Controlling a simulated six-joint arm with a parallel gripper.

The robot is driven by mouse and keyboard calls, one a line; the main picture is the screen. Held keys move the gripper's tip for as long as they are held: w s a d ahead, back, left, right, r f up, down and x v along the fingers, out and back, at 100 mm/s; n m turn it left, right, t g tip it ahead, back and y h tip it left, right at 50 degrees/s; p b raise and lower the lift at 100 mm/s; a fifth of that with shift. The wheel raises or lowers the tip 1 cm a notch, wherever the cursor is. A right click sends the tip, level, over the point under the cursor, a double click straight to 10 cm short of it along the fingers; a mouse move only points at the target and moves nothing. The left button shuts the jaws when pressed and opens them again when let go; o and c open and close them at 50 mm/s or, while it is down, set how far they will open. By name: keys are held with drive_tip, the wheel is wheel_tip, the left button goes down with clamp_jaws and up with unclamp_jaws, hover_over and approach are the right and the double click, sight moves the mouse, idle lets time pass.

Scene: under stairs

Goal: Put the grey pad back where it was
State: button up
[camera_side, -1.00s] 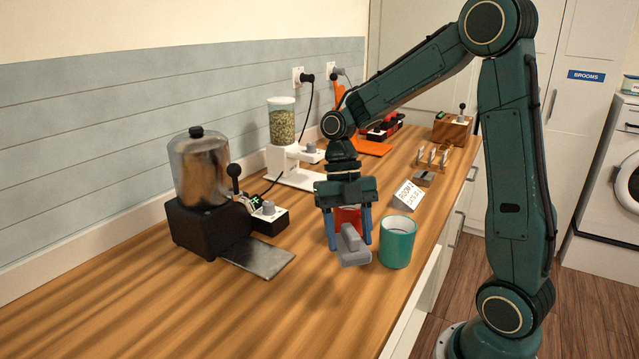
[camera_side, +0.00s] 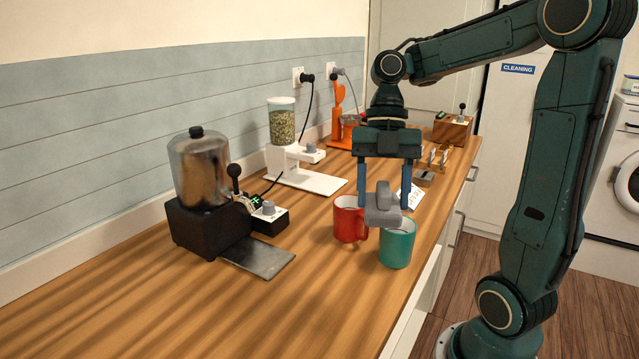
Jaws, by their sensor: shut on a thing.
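The grey pad (camera_side: 382,215), a flat block with a raised grip on top, is in the middle of the picture. My gripper (camera_side: 383,198) is shut on it, one blue finger on each side of the grip. The pad is held in the air, level, in front of the rims of a red mug (camera_side: 346,222) and a teal mug (camera_side: 397,246) as seen from here. I cannot tell how far above the mugs it is.
A black machine with a metal hopper (camera_side: 199,168) and a dark plate (camera_side: 262,257) stand at the left. A white grinder (camera_side: 283,160) is behind. A white card (camera_side: 412,197) is partly hidden behind my finger. An orange stand (camera_side: 338,115) is at the back. The front-left counter is clear.

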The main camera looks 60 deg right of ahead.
drive_tip(key=shift+s+r+m, duration=0.4)
drive_tip(key=shift+s+r, duration=0.3)
drive_tip(key=shift+s, duration=0.05)
drive_tip(key=shift+f, duration=0.2)
drive_tip(key=shift+f, duration=0.6)
wheel_tip(320, 180, down, 15)
drive_tip(key=shift+r, duration=0.15)
drive_tip(key=shift+f, duration=1.9)
drive_tip(key=shift+f, duration=0.1)
